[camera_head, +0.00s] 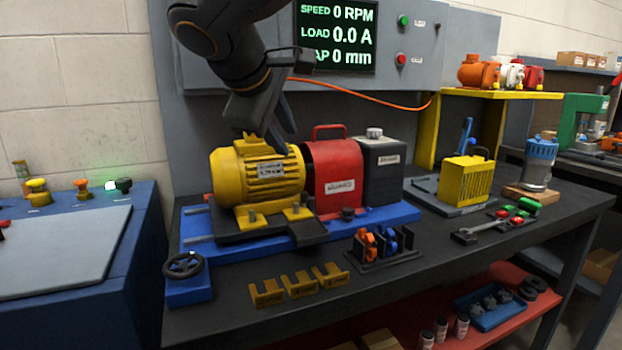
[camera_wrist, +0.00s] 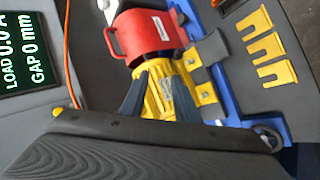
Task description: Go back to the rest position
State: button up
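A yellow finned motor (camera_head: 258,178) sits on a blue base (camera_head: 375,217) at the left of the bench. It is next to a red guard (camera_head: 335,175) with a handle. My gripper (camera_head: 268,138) is above and behind the motor's top in the head view. In the wrist view my gripper (camera_wrist: 162,76) has two dark fingers spread apart. The yellow motor (camera_wrist: 160,90) shows between and beyond them. Nothing appears lifted. Part of the fingers is hidden in the head view, and I cannot tell whether they touch the motor.
A grey panel with a screen (camera_head: 337,35) stands close behind my arm, with an orange cable (camera_head: 365,100). A dark box (camera_head: 388,170) is right of the guard. Yellow brackets (camera_head: 300,284) lie in front. A blue console (camera_head: 140,235) stands at left.

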jog(key=s+d+f+m+g+b, duration=0.1)
jog(key=s+d+f+g, duration=0.1)
jog(key=f, duration=0.4)
jog(key=s+d+f+m+g+b, duration=0.1)
jog(key=s+d+f+m, duration=0.1)
jog(key=d+f, duration=0.3)
jog(key=s+d+f+m+g, duration=0.2)
jog(key=s+d+f, duration=0.2)
jog(key=f, duration=0.4)
jog(key=shift+s+d+g+y+b, duration=0.3)
jog(key=shift+s+d+b, duration=0.05)
jog(key=shift+b, duration=0.05)
jog(key=s+d+f+m+g+y+b, duration=0.1)
jog(key=s+d+f+m+g, duration=0.15)
jog(key=s+f, duration=0.4)
jog(key=s+d+f+m+g+y+b, duration=0.1)
jog(key=s+d+f+m+y+b, duration=0.1)
jog(key=s+f+m, duration=0.35)
jog(key=d+r+p, duration=0.5)
jog(key=d+p, duration=0.3)
jog(key=p, duration=0.6)
jog(key=shift+s+r+m+h+p, duration=0.25)
jog(key=shift+r+m+h+p, duration=0.05)
jog(key=shift+r+h, duration=0.1)
jog(key=shift+d, duration=0.1)
